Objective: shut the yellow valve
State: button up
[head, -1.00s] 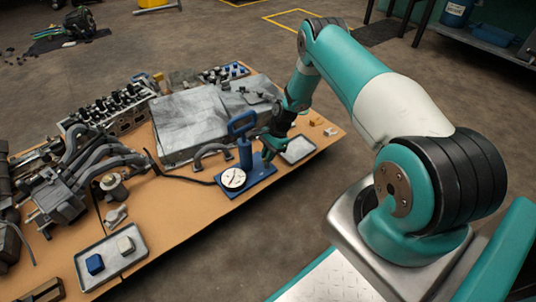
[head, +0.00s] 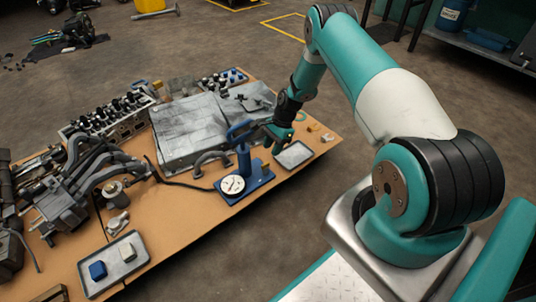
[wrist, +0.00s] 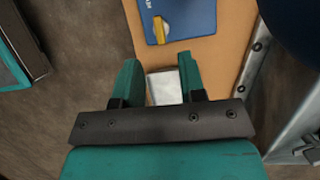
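The yellow valve (wrist: 159,30) is a small lever on the blue base plate (wrist: 190,12) of a hand pump, at the top of the wrist view. Its long side runs roughly parallel to the plate's left edge. The pump (head: 243,160), with a tall handle and a round white gauge (head: 232,185), stands near the table's front edge in the head view. My gripper (wrist: 160,75) is open, its two fingers apart and clear of the valve. In the head view my gripper (head: 276,143) is above the table, just right of the pump handle.
A grey tray (head: 294,155) lies right of the pump. A large grey metal block (head: 190,130) lies behind it. A hose runs left from the pump. Another tray (head: 113,265) with a blue and a white block lies at the front left. Engine parts crowd the left.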

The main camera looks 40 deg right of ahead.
jog(key=p+v, duration=0.3)
jog(key=v, duration=0.7)
jog(key=shift+d+r, duration=0.2)
jog(key=s+a+r+n, duration=0.2)
jog(key=a+r+n, duration=0.4)
jog(key=a+r, duration=0.55)
jog(key=s+a+r+n, duration=0.3)
jog(key=a+r+n, duration=0.45)
jog(key=r, duration=0.65)
jog(key=s+a+r+n, duration=0.3)
jog(key=s+a+n, duration=0.1)
jog(key=s, duration=0.4)
jog(key=s+a+r+n, duration=0.3)
jog(key=s+a+r, duration=0.1)
jog(key=s, duration=0.3)
jog(key=s+a+r+n, duration=0.3)
jog(key=s+a+n, duration=0.1)
jog(key=s, duration=0.4)
notch_tip(320, 180, up, 37)
jog(key=p, duration=3.7)
jog(key=shift+s+a, duration=0.2)
jog(key=shift+s, duration=0.05)
